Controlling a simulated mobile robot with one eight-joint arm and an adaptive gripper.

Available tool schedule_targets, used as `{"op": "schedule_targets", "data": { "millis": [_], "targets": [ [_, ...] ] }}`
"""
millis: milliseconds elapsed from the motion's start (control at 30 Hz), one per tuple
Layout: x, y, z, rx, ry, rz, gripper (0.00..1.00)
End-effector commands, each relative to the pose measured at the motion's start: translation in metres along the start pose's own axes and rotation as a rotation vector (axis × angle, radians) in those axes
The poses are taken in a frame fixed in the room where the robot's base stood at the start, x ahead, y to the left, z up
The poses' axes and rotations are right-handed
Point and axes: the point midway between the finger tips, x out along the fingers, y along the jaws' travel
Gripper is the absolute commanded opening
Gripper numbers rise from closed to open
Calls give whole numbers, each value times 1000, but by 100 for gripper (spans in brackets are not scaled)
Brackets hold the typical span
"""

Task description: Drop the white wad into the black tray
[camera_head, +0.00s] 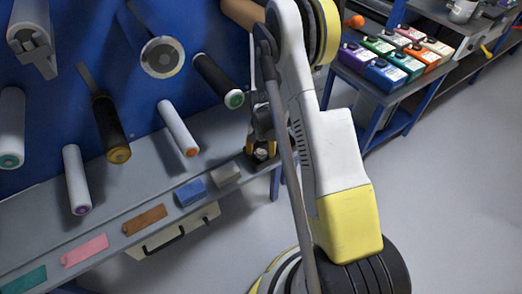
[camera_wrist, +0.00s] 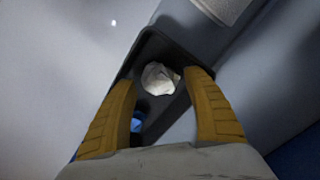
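The white wad (camera_wrist: 160,78) is a crumpled pale lump that shows over the black tray (camera_wrist: 152,42), framed by the tray's walls. It appears to be in the tray, but its exact height is hard to tell. My gripper (camera_wrist: 158,76) points down over the tray with its two yellow fingers apart, and gaps show between them and the wad. In the head view the wad (camera_head: 262,153) is a small light spot at the black tray (camera_head: 252,162), at the right end of the grey bench. My arm partly hides the tray there.
A small blue object (camera_wrist: 137,122) lies in the tray near the left finger. On the bench are a grey block (camera_head: 226,174), a blue block (camera_head: 190,192) and coloured pads. Rollers jut from the blue wall panel (camera_head: 120,75). Coloured containers (camera_head: 385,74) stand on another table.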

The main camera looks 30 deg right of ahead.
Motion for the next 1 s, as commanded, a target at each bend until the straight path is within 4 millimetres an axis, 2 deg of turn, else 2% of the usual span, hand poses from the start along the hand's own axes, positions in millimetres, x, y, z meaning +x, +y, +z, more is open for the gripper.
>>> {"op": "schedule_targets", "data": {
  "millis": [233, 367, 800, 1000],
  "targets": [
    [-1, 0, 0, 0, 0, 0, 59],
    [-10, 0, 0, 0, 0, 0, 59],
    [-109, 0, 0, 0, 0, 0, 59],
    [-131, 0, 0, -1, 1, 0, 59]
  ]
}}
